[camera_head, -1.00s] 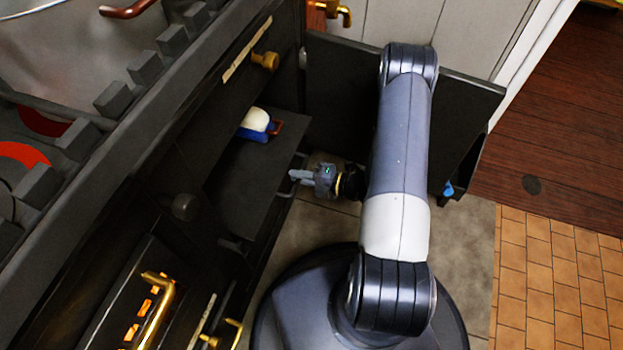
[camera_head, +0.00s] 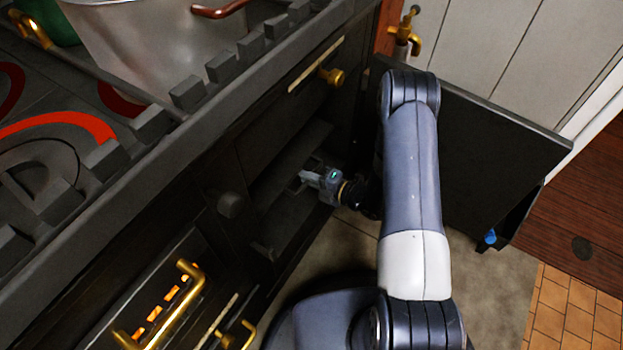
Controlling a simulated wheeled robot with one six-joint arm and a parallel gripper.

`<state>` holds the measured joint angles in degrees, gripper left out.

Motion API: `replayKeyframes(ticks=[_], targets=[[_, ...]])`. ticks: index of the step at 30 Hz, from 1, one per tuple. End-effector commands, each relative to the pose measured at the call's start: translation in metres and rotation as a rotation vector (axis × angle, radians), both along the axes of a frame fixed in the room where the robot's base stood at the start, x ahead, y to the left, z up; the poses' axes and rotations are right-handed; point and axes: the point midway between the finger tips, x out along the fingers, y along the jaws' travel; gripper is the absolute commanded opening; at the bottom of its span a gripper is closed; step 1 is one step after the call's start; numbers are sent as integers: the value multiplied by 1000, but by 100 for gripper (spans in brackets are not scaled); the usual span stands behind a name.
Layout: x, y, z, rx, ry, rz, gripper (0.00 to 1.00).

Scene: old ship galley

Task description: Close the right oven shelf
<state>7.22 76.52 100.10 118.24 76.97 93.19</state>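The right oven compartment is open. Its dark oven shelf (camera_head: 287,158) lies inside, mostly within the stove front. A lower dark rack or ledge (camera_head: 290,218) shows beneath it. My gripper (camera_head: 308,178) is at the compartment's mouth, by the shelf's front edge. Its fingers reach inward, and I cannot tell whether they touch the shelf or how far apart they are. The open oven door (camera_head: 485,165) stands swung out to the right, behind my arm. The shelf's back part is hidden in shadow.
The stove top with a large metal pot (camera_head: 165,45) is at upper left. A brass knob (camera_head: 332,76) sticks out above the compartment. A brass handle (camera_head: 170,310) is on the glowing left oven. Tiled floor (camera_head: 565,310) is clear at lower right.

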Motion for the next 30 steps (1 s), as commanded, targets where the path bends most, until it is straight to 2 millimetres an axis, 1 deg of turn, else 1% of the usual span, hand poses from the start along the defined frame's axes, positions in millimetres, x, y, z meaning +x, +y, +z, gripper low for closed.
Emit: replayKeyframes(ticks=[1,6,13,17,20,27,30], targets=[[3,1,1,0,-8,1,16],[2,1,1,0,-7,2,29],[1,0,1,0,-5,2,29],[-3,-6,3,0,-3,0,29],[-10,-17,7,1,-3,-3,29],[-36,-52,15,1,-3,-4,29],[-45,-64,19,1,-3,-3,29]])
